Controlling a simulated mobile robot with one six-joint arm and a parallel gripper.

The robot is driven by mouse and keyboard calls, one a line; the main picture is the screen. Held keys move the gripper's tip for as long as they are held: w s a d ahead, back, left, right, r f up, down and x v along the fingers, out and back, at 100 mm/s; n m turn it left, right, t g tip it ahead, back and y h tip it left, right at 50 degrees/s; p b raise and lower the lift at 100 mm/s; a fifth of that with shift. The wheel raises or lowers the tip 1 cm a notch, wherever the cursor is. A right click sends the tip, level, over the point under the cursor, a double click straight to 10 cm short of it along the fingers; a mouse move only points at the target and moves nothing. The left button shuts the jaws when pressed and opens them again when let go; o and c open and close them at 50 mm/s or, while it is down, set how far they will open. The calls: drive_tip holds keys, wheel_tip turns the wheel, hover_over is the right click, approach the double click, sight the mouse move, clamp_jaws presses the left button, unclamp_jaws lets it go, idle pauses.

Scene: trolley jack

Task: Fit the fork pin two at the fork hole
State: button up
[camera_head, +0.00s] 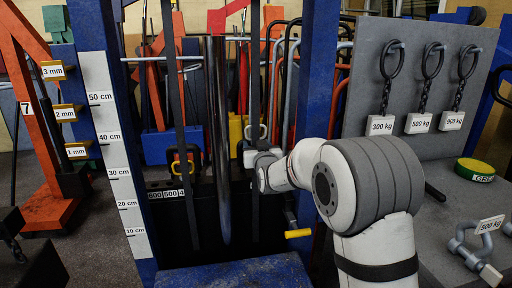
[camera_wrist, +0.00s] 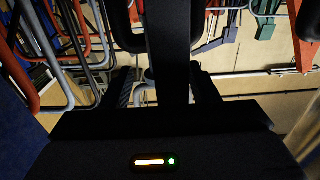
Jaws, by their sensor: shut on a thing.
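My gripper (camera_wrist: 166,92) shows in the wrist view as a dark body with two dark fingers. A dark flat bar (camera_wrist: 170,45) runs up between the fingers, which are shut on it. In the head view, my wrist end reaches left to a dark upright strip (camera_head: 255,80) behind the blue frame; the fingers cannot be made out there. I cannot tell whether the bar is fork pin two. I cannot make out the pin or the fork hole for certain in either view. A small part with a yellow handle (camera_head: 297,233) sits just below my wrist.
Blue frame posts (camera_head: 319,70) flank a shiny upright rod (camera_head: 219,140). A blue base (camera_head: 245,272) lies below. A height scale (camera_head: 118,165) is on the left post. A grey board (camera_head: 420,85) with weight-tagged hooks and a grey table (camera_head: 440,215) with shackles stand right.

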drive_tip(key=shift+f+b, duration=1.25)
drive_tip(key=shift+f, duration=0.35)
drive_tip(key=shift+b, duration=1.15)
idle(0.5)
drive_tip(key=shift+f+b, duration=3.25)
drive_tip(key=o, duration=1.3)
drive_tip(key=shift+s, duration=0.1)
drive_tip(key=p+v, duration=0.1)
drive_tip(key=v, duration=0.6)
drive_tip(key=shift+s, duration=0.35)
drive_tip(key=shift+d, duration=0.1)
